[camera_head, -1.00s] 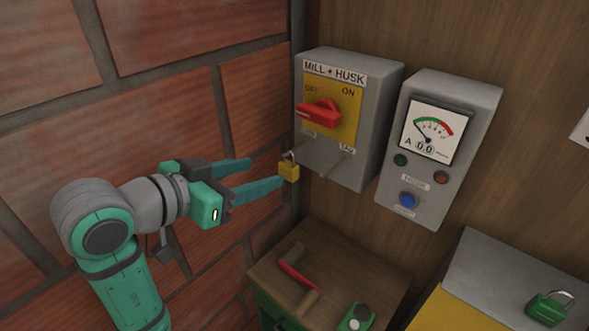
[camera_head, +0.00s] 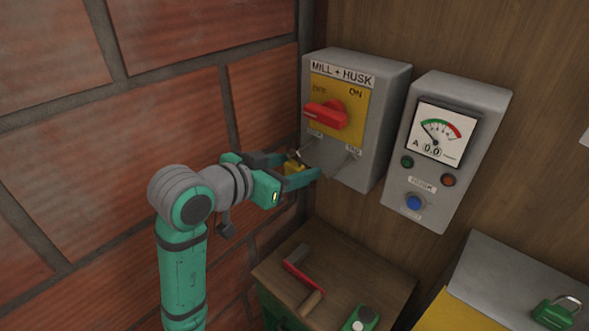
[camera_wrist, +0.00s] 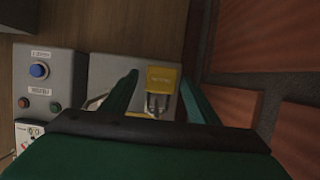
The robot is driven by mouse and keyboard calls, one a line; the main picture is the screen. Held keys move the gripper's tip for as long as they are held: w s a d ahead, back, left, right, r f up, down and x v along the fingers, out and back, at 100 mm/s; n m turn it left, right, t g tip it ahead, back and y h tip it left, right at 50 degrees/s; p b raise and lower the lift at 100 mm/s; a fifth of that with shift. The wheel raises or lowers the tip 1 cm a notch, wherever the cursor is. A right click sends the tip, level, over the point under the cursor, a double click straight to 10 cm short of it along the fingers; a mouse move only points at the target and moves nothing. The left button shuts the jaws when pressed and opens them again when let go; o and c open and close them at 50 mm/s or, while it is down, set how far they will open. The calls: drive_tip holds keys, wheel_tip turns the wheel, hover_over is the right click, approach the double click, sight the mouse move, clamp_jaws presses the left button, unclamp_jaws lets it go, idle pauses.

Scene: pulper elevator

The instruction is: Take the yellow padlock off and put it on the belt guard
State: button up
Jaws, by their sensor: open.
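The yellow padlock (camera_head: 293,168) hangs at the lower left of the grey MILL + HUSK switch box (camera_head: 391,100). The red switch handle (camera_head: 326,115) sits on the yellow plate near OFF. The belt guard is not clearly identifiable; a grey and yellow housing (camera_head: 510,268) stands at the lower right.
A grey meter box (camera_head: 461,185) with a gauge and blue button hangs right of the switch box. A wooden-topped cabinet (camera_head: 370,271) below holds a red-and-wood tool (camera_head: 304,278) and a green device (camera_head: 360,318). A green padlock (camera_head: 555,311) lies on the housing. A brick wall (camera_head: 190,105) stands close on the left.

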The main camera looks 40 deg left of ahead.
drive_tip(key=c, duration=1.2)
drive_tip(key=shift+r, duration=0.15)
drive_tip(key=shift+r, duration=0.7)
drive_tip(key=shift+s, duration=0.1)
